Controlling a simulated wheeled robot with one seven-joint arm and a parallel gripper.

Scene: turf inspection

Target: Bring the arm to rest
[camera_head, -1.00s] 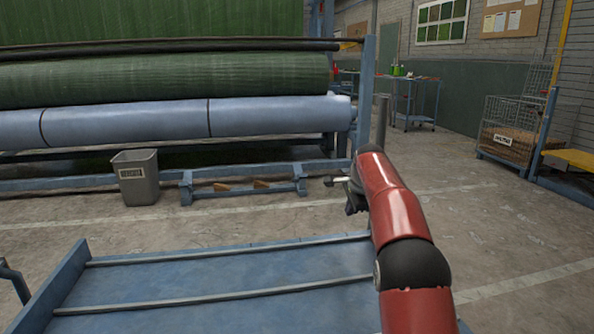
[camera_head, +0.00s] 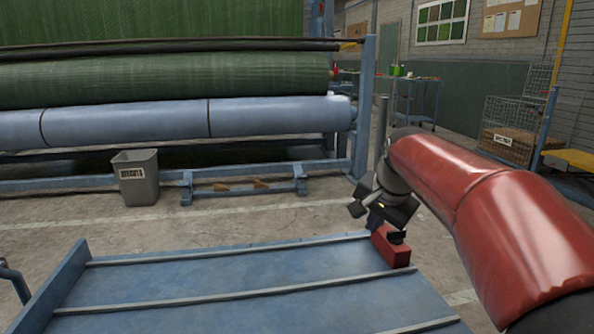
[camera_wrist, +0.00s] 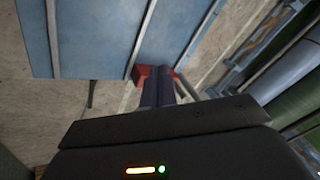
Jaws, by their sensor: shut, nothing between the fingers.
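My gripper (camera_head: 397,236) hangs at the far right corner of a blue flat cart (camera_head: 225,278). Its two dark fingers show side by side in the wrist view (camera_wrist: 160,74), shut and empty. A red block (camera_head: 392,250) is at that corner of the cart, just below the fingers. In the wrist view parts of the red block (camera_wrist: 142,72) show on both sides of the fingers, which hide its middle. I cannot tell whether the fingers touch it. My red arm reaches in from the right and is bent.
A grey bin (camera_head: 137,180) and a low blue stand (camera_head: 243,186) are on the floor beyond the cart. Behind them is a large frame with green turf rolls (camera_head: 160,78). A wire cage (camera_head: 508,130) and a small table (camera_head: 417,98) stand at the right. The cart's deck is otherwise clear.

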